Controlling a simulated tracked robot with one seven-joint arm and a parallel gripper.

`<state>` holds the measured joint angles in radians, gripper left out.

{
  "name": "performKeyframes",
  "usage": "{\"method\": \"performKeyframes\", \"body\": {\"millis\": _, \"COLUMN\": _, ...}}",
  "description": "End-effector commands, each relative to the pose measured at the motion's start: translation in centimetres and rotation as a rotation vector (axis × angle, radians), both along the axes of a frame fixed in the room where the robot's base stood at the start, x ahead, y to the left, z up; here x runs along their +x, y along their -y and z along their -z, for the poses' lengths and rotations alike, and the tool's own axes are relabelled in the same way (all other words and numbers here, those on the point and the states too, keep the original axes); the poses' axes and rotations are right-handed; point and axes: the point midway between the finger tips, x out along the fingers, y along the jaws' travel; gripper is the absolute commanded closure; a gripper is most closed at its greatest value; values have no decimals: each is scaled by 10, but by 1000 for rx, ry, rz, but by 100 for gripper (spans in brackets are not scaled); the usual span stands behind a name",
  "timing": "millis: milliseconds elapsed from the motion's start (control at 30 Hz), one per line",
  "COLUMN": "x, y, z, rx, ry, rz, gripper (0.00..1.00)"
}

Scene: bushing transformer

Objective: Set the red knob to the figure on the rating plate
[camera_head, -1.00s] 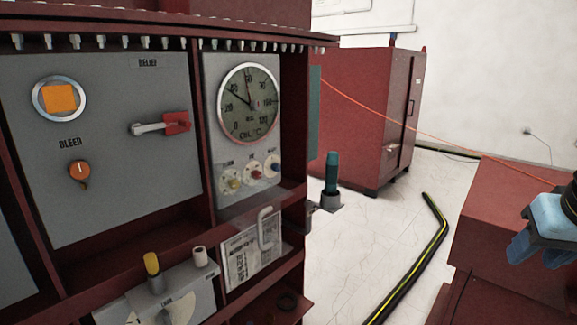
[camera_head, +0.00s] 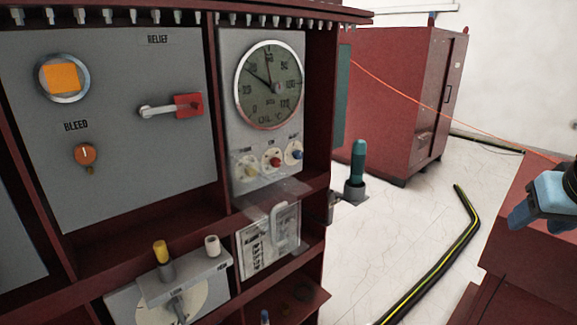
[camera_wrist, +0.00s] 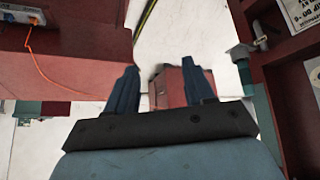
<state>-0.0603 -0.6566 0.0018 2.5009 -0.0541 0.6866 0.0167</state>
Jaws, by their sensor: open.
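The red knob (camera_head: 274,162) is the middle one of three small knobs under the round dial gauge (camera_head: 269,85), with a yellow knob to its left and a blue one to its right. A clear cover seems to hang in front of their lower part. A printed plate (camera_head: 255,252), perhaps the rating plate, sits below behind a clear flap with a handle; its figures are too small to read. My gripper (camera_wrist: 160,88) is open and empty. It also shows at the right edge of the head view (camera_head: 535,210), well apart from the panel.
A red lever (camera_head: 188,105) and orange bleed knob (camera_head: 85,154) are on the left panel. A yellow-topped post (camera_head: 161,252) stands on the lower shelf. A teal-handled tool (camera_head: 357,165) stands beside the cabinet. A red cabinet (camera_head: 390,90) stands behind.

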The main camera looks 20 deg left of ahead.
Motion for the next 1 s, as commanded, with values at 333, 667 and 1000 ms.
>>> {"method": "performKeyframes", "body": {"millis": 333, "x": 121, "y": -92, "z": 15, "rx": -13, "ry": 329, "rz": -277, "gripper": 47}}
{"method": "performKeyframes", "body": {"millis": 667, "x": 158, "y": -235, "z": 37, "rx": 166, "ry": 612, "rz": -620, "gripper": 47}}
{"method": "performKeyframes", "body": {"millis": 1000, "x": 118, "y": -354, "z": 58, "rx": 480, "ry": 782, "rz": -905, "gripper": 47}}
